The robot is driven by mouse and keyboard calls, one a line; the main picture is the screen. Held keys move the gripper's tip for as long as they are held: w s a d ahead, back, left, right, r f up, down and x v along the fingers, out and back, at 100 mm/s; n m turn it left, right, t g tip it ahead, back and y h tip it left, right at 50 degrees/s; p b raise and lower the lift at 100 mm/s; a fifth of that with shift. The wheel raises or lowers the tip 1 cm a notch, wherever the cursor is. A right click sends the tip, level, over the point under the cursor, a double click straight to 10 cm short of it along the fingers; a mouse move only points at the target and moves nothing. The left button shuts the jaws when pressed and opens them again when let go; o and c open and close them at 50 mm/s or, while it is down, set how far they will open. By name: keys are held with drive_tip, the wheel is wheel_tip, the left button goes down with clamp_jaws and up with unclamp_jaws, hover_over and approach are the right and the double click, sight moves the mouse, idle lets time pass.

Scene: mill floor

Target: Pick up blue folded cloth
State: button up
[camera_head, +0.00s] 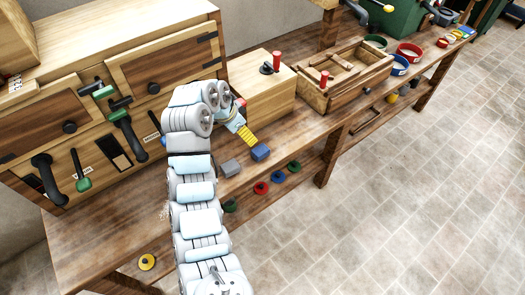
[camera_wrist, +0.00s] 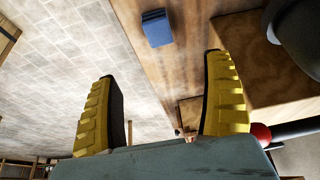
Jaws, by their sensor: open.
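The blue folded cloth (camera_head: 260,152) lies on the wooden workbench, near its front edge. In the wrist view the blue folded cloth (camera_wrist: 157,28) shows at the top, ahead of and apart from the fingers. My gripper (camera_head: 246,133) is above the bench, close to the cloth on its left and far side in the head view. In the wrist view my gripper (camera_wrist: 163,95) has its two yellow fingers wide apart, with nothing between them. One finger hides a little of the bench there.
A grey block (camera_head: 230,168) lies just left of the cloth. A wooden box with a red-handled top (camera_head: 265,92) stands behind, and an open wooden crate (camera_head: 345,80) stands to the right.

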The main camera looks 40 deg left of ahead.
approach(260, 150)
drive_tip(key=x, duration=0.5)
drive_tip(key=shift+s+a+f, duration=0.1)
drive_tip(key=shift+s, duration=0.05)
drive_tip(key=shift+w+x, duration=0.2)
drive_tip(key=shift+x, duration=2.35)
drive_tip(key=c, duration=1.3)
